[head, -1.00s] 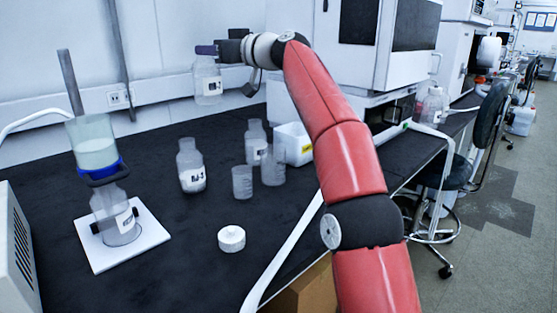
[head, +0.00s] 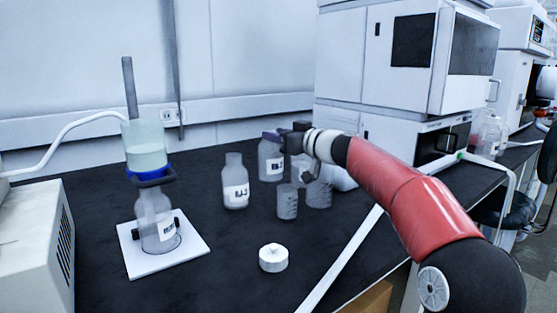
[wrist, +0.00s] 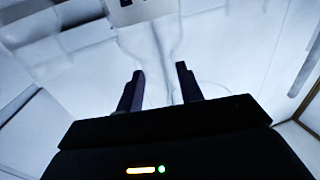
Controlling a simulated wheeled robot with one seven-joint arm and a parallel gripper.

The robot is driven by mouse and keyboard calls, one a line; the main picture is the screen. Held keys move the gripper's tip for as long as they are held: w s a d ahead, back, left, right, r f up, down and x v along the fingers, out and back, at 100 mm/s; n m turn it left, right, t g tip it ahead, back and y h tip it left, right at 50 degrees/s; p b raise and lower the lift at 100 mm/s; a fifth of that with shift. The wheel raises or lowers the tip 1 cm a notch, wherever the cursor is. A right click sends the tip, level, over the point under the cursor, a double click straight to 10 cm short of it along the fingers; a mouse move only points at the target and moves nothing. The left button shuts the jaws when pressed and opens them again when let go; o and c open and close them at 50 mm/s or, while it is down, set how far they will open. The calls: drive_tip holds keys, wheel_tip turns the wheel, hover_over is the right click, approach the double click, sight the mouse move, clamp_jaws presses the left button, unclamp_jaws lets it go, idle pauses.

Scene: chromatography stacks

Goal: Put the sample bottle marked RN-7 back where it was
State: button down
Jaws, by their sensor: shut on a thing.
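My gripper (head: 274,136) is shut on the neck of a clear sample bottle (head: 269,156) with a white label, too small to read. The bottle hangs upright below the fingers, behind the other glassware; I cannot tell whether its base touches the bench. In the wrist view its see-through body (wrist: 150,38) and part of its label show beyond the dark fingers (wrist: 160,88). A similar labelled bottle (head: 235,186) stands to its left. Another bottle (head: 300,168) stands to its right, partly hidden by my gripper.
Two beakers (head: 287,204) (head: 319,195) stand in front of the gripper, with a white bin (head: 344,180) behind. A white cap (head: 273,259) lies nearer. A filter assembly (head: 146,150) over a bottle stands on a white plate (head: 190,252). Dark bench (head: 225,245) between is clear.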

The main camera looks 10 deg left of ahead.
drive_tip(key=shift+f+b, duration=0.4)
drive_tip(key=shift+f, duration=1.8)
drive_tip(key=shift+f+b, duration=0.2)
drive_tip(key=shift+b, duration=0.15)
drive_tip(key=c, duration=0.9)
unclamp_jaws()
drive_tip(key=shift+r, duration=0.1)
drive_tip(key=shift+r+p, duration=0.2)
drive_tip(key=shift+p, duration=0.25)
drive_tip(key=b+v, duration=0.4)
drive_tip(key=v, duration=0.8)
